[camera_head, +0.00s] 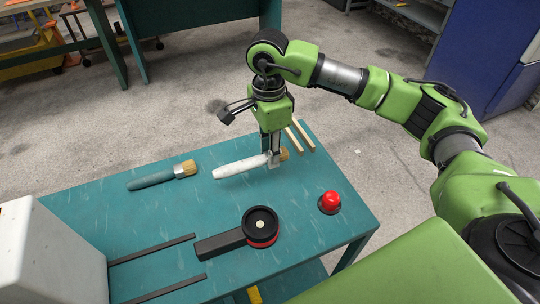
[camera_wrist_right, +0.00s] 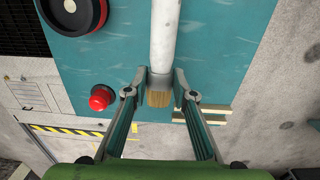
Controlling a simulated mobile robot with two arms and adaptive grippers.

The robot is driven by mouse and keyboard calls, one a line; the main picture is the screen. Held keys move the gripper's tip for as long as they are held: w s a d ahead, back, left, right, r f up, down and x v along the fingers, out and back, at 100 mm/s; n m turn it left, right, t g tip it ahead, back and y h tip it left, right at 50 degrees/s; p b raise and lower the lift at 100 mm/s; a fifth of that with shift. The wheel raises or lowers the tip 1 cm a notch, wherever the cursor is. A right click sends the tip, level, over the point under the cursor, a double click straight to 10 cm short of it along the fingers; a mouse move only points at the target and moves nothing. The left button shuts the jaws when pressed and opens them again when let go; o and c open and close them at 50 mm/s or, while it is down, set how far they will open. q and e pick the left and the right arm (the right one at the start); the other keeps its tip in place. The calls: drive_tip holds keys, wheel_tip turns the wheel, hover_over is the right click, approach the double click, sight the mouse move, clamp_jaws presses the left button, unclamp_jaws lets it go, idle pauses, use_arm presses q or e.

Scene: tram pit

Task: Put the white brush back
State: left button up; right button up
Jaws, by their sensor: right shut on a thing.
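The white brush (camera_head: 240,167) lies along the teal table, its handle to the left and its tan bristles at the right end. It also shows in the right wrist view (camera_wrist_right: 165,38). My right gripper (camera_head: 273,160) points down and is shut on the brush at the ferrule, near the bristles. In the wrist view the two fingers (camera_wrist_right: 160,84) are on either side of the ferrule. The brush is at or very near the table top; I cannot tell if it touches. My left gripper is not in view.
On the teal table (camera_head: 140,225) are a teal-handled brush (camera_head: 162,175), a black round tool with a handle (camera_head: 240,235), a red button (camera_head: 329,202), two wooden sticks (camera_head: 300,136), dark rails (camera_head: 152,250) and a white box (camera_head: 50,255). Bare table lies between the brushes and the black tool.

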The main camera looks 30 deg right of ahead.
drive_tip(key=w+f, duration=0.1)
drive_tip(key=f, duration=0.1)
drive_tip(key=w+d+f, duration=0.1)
drive_tip(key=shift+w+d+f+p, duration=0.2)
drive_tip(key=shift+f+p, duration=0.1)
drive_tip(key=shift+f, duration=0.05)
drive_tip(key=f, duration=0.1)
drive_tip(key=f+p, duration=0.1)
drive_tip(key=f, duration=0.1)
drive_tip(key=shift+w+d+p, duration=0.25)
drive_tip(key=shift+w+p, duration=0.05)
drive_tip(key=shift+w, duration=0.05)
drive_tip(key=shift+f, duration=0.25)
drive_tip(key=shift+f, duration=0.1)
drive_tip(key=shift+f+b, duration=0.15)
drive_tip(key=shift+b, duration=0.15)
drive_tip(key=o, duration=1.1)
